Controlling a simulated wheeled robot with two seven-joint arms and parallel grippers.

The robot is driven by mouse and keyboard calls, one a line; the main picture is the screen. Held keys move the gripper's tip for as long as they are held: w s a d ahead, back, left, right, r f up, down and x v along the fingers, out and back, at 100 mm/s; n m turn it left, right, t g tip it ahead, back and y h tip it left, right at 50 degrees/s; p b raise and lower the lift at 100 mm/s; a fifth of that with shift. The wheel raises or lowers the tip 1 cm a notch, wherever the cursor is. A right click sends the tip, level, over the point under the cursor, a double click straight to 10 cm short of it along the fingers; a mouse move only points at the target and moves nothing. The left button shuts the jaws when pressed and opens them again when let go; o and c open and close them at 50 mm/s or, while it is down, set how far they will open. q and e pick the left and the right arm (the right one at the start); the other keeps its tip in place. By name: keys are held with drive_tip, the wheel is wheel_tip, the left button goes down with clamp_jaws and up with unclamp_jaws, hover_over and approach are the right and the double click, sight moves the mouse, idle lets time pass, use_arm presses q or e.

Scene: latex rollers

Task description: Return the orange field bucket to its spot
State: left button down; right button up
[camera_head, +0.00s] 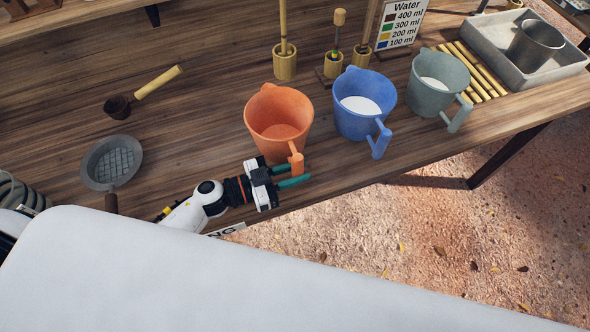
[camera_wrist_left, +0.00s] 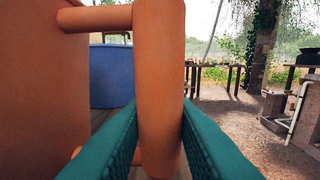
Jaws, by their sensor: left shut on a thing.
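The orange field bucket (camera_head: 276,117) stands upright at the near side of the wooden table, left of the blue bucket; whether its base touches the table cannot be told. Its handle (camera_head: 297,162) faces the table's front edge. My left gripper (camera_head: 294,175) has its green fingers on either side of this handle and is shut on it. In the left wrist view the orange handle (camera_wrist_left: 158,85) stands upright between the two green fingers (camera_wrist_left: 158,140), with the bucket's wall at the left. The right gripper is not in view.
The blue bucket (camera_head: 352,122) and a grey-green bucket (camera_head: 430,98) stand to the right. Bamboo cups (camera_head: 285,66) with tools and a water sign (camera_head: 402,22) are behind. A metal tray (camera_head: 562,76) is far right. A round pan (camera_head: 112,161) and a ladle (camera_head: 118,107) lie left.

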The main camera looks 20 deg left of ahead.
use_arm(q)
drive_tip(key=shift+f, duration=0.25)
drive_tip(key=c, duration=1.1)
unclamp_jaws()
drive_tip(key=shift+f, duration=0.1)
drive_tip(key=b+v, duration=0.2)
drive_tip(key=v, duration=0.9)
drive_tip(key=shift+s+a, duration=0.3)
drive_tip(key=shift+a, duration=0.1)
